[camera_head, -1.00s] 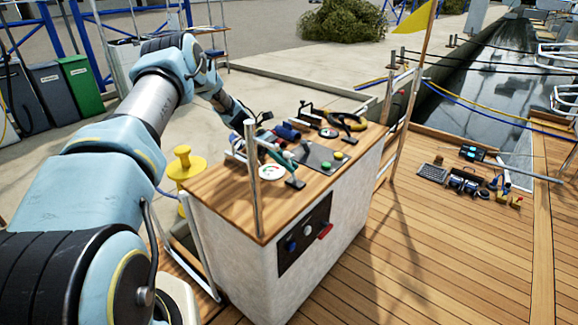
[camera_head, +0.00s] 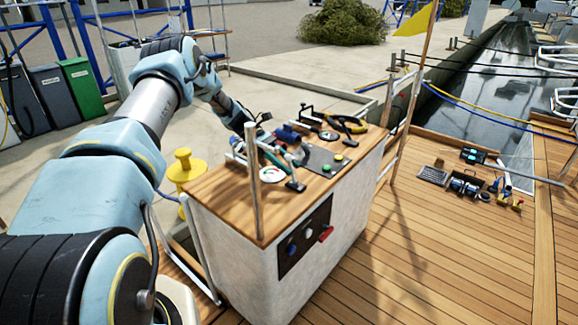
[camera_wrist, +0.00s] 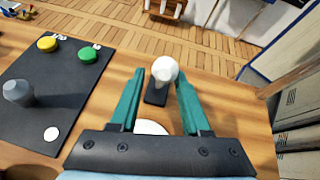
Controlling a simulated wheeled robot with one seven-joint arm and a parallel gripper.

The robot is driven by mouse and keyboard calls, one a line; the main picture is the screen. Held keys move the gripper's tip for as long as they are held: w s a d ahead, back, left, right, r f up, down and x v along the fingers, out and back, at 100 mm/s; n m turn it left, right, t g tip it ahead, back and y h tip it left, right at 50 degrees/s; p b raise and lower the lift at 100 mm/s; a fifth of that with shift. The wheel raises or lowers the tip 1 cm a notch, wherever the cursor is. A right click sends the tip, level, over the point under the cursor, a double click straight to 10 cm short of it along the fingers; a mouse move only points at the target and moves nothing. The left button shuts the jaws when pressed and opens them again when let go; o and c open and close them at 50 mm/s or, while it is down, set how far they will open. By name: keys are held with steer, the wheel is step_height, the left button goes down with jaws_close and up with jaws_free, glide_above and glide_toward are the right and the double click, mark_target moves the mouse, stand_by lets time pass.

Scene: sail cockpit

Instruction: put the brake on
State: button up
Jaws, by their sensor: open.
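A lever with a round white knob (camera_wrist: 165,70) stands on a small black base (camera_wrist: 156,96) on the wooden console top. My gripper (camera_wrist: 160,84), with teal fingers, is open. In the wrist view its fingers lie to either side of the knob's base, with gaps on both sides. They do not grip it. In the head view the gripper (camera_head: 276,160) is low over the console (camera_head: 225,200), and the black base (camera_head: 296,186) shows near the front edge. The knob is hard to make out there. No label shows that this lever is the brake.
A dark panel (camera_wrist: 50,95) with yellow and green buttons and a grey knob lies beside the gripper. A round white gauge (camera_head: 271,175) is close by. A metal post (camera_head: 254,185) rises at the console's front corner. Yellow-handled tools (camera_head: 350,124) lie farther back.

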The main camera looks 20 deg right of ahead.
steer(key=b+v, duration=0.1)
steer(key=v, duration=0.9)
steer(key=shift+b, duration=0.3)
steer(key=shift+w+a, duration=0.1)
steer(key=shift+w, duration=0.05)
